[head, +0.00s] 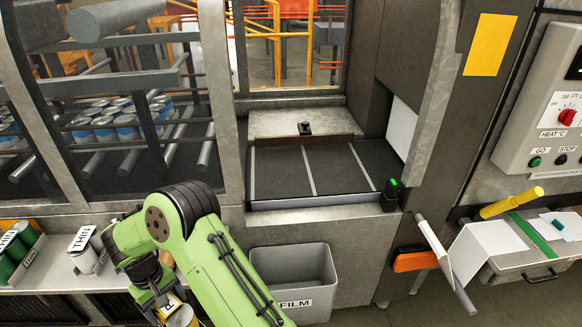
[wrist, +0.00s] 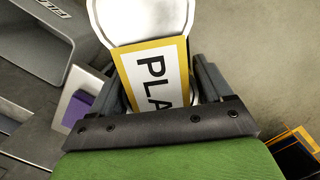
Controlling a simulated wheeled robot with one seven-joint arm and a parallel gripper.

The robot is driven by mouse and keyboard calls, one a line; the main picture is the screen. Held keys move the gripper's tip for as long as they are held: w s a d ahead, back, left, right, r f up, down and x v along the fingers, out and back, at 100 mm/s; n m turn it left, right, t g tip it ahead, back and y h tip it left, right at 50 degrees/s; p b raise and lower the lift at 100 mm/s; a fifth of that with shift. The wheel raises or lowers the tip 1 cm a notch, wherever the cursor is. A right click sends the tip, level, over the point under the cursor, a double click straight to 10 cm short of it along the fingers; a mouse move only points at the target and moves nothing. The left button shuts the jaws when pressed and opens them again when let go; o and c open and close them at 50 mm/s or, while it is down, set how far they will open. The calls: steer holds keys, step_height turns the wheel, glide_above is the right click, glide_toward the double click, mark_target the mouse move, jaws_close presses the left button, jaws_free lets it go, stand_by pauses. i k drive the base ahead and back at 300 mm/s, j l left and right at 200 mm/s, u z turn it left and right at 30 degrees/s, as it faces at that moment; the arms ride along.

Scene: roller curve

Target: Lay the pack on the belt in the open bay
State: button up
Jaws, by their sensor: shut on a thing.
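The belt (head: 330,170) is dark with pale cross lines and lies in the open bay in the middle of the head view. No pack is seen on it. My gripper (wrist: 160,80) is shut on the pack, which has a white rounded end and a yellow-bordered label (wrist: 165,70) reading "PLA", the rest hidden. In the head view the pack (head: 180,317) shows only partly at the bottom edge, below my green arm. My gripper is well below and left of the bay, apart from the belt.
A green-lit sensor post (head: 391,195) stands at the belt's front right corner. A grey FILM bin (head: 295,278) is below the bay. A can labelled THIN (head: 87,252) stands on the left shelf. A control panel (head: 545,110) and roll stand (head: 490,245) are at right.

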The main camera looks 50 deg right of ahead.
mark_target(319, 175)
steer(key=k+l, duration=0.15)
steer(key=l, duration=0.2)
steer(key=k+l+z, duration=0.15)
steer(key=l, duration=0.2)
steer(key=k+l, duration=0.1)
steer(key=l, duration=0.3)
steer(key=k+l+z, duration=0.1)
steer(key=l, duration=0.25)
steer(key=k+l+z, duration=0.1)
steer(key=l, duration=0.3)
